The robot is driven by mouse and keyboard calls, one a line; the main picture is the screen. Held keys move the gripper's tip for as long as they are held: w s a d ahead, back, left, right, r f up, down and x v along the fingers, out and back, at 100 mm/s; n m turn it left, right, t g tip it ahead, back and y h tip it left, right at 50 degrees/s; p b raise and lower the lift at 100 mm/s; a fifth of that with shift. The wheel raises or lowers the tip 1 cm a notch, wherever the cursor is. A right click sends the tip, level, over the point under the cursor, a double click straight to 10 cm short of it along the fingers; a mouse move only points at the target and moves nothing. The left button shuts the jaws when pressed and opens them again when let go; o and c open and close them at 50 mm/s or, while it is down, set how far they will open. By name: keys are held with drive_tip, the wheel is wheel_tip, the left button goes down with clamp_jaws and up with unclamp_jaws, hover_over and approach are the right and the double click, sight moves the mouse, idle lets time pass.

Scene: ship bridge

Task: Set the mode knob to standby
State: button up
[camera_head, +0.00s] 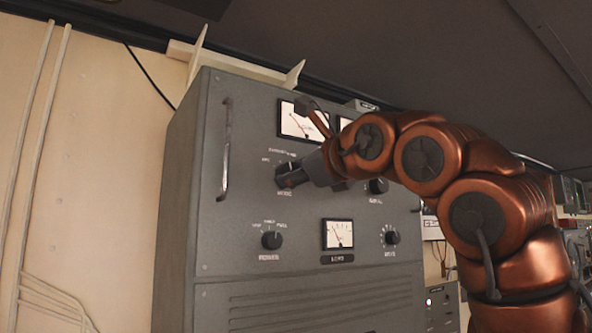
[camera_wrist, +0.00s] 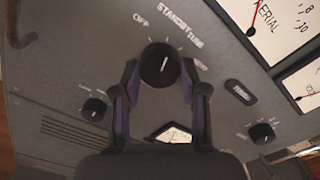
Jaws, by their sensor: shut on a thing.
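The mode knob (camera_head: 284,180) is a black round knob at the upper left of a grey cabinet's front. In the wrist view the mode knob (camera_wrist: 159,66) sits between the two fingers of my gripper (camera_wrist: 159,76), which is shut on its sides. Its white pointer line points up and slightly right, toward the STANDBY lettering (camera_wrist: 174,18). OFF is printed to the left of that and TUNE to the right. In the head view my gripper (camera_head: 305,174) reaches the knob from the right and hides part of it.
The grey cabinet (camera_head: 210,220) has a vertical handle (camera_head: 226,150) left of the knob. Other knobs sit at lower left (camera_head: 272,240), lower right (camera_head: 391,238) and right (camera_head: 378,186). Meters lie above (camera_head: 302,122) and below (camera_head: 338,234). My arm covers the cabinet's upper right.

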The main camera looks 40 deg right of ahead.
idle(0.3)
drive_tip(key=o, duration=1.2)
drive_tip(key=shift+c, duration=0.2)
drive_tip(key=s+a, duration=0.1)
drive_tip(key=s, duration=1.1)
